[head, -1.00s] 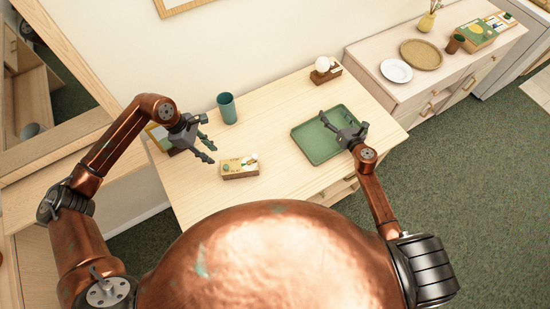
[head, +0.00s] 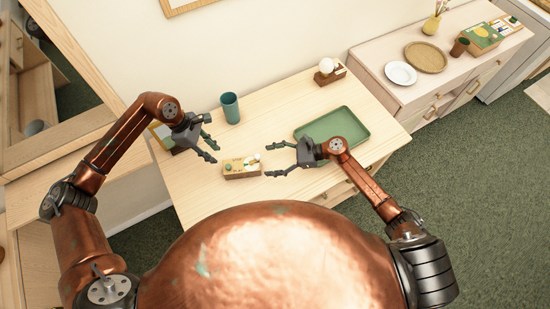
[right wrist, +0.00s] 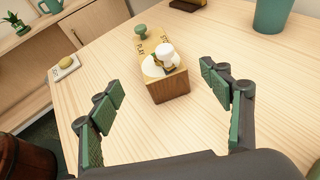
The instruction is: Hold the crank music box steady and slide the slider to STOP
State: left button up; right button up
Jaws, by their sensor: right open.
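The crank music box (head: 241,169) is a small wooden block on the table. Which part is the slider I cannot tell for sure. My right gripper (head: 268,160) is open just right of the box; its fingers point at the box without touching. My left gripper (head: 212,140) is open and empty, up and left of the box.
A teal cup (head: 230,108) stands behind the box. A green tray (head: 352,124) lies to the right, partly behind my right gripper. A wooden-based lamp (head: 329,72) stands at the table's back edge.

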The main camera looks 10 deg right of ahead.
aim_at(255, 163)
jog(key=shift+x, duration=3.05)
jog(key=shift+c, duration=0.7)
